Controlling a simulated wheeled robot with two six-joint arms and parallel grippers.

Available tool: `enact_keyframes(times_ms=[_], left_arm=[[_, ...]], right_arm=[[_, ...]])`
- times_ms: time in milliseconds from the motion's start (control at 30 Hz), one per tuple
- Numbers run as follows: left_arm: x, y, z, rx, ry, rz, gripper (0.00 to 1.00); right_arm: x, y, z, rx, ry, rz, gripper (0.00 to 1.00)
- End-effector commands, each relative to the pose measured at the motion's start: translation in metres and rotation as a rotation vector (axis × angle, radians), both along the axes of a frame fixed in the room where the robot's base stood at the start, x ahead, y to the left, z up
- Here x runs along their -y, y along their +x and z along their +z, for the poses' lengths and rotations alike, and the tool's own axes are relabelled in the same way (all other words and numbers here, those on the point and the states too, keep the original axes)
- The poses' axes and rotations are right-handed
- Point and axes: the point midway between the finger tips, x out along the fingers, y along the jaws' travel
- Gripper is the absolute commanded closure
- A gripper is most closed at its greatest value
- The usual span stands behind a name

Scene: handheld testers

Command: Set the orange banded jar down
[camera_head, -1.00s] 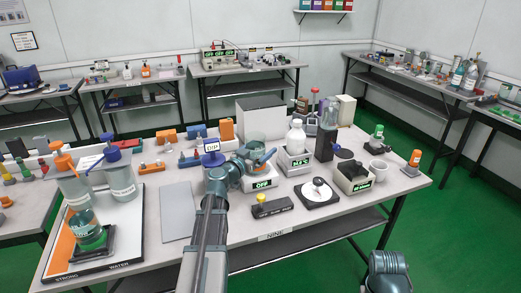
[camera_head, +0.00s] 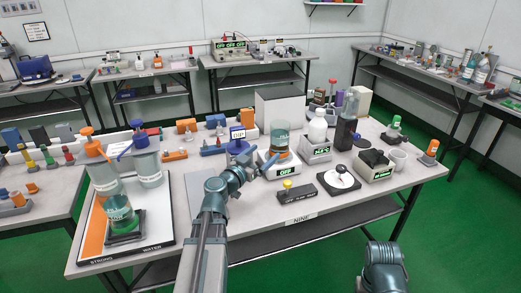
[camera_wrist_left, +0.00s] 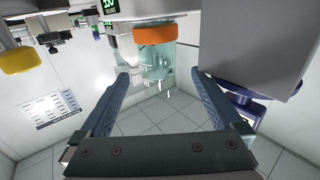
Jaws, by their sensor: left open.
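The orange banded jar (camera_head: 281,138), a clear glass vessel with an orange band low on it, stands upright on a white device (camera_head: 285,170) with a green OFF display. In the left wrist view, which is upside down, the jar (camera_wrist_left: 155,58) hangs from the top of the picture, beyond and between the fingertips. My left gripper (camera_head: 266,166) is open and empty, just left and in front of the jar. In the wrist view its two fingers (camera_wrist_left: 158,78) stand wide apart and appear clear of the glass. My right gripper does not show.
A white bottle (camera_head: 317,128) stands on another device to the right. A grey mat (camera_head: 205,190) leaves free room at left.

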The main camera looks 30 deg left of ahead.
Motion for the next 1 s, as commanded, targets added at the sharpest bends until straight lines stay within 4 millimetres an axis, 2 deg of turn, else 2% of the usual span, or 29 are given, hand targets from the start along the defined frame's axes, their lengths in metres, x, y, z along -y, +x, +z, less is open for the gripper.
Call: enact_keyframes(times_ms=[267,367,467,567,767,900,1000], left_arm=[[0.006,-0.003,0.002,-0.003,-0.001,-0.008,0.0],[0.014,-0.001,0.006,-0.014,-0.002,-0.029,0.0],[0.031,0.001,0.013,-0.039,-0.004,-0.071,0.0],[0.061,0.003,0.024,-0.084,-0.008,-0.141,0.0],[0.155,-0.004,0.048,-0.279,-0.013,-0.357,0.0],[0.219,-0.024,0.059,-0.471,-0.004,-0.491,0.0],[0.255,-0.044,0.065,-0.621,0.013,-0.556,0.0]], right_arm=[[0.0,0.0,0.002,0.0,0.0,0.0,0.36],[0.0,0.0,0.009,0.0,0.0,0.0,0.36],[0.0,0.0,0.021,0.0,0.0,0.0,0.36],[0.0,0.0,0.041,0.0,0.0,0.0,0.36],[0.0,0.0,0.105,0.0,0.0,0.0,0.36],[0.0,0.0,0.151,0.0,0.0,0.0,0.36],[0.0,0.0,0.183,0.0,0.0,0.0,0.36]])
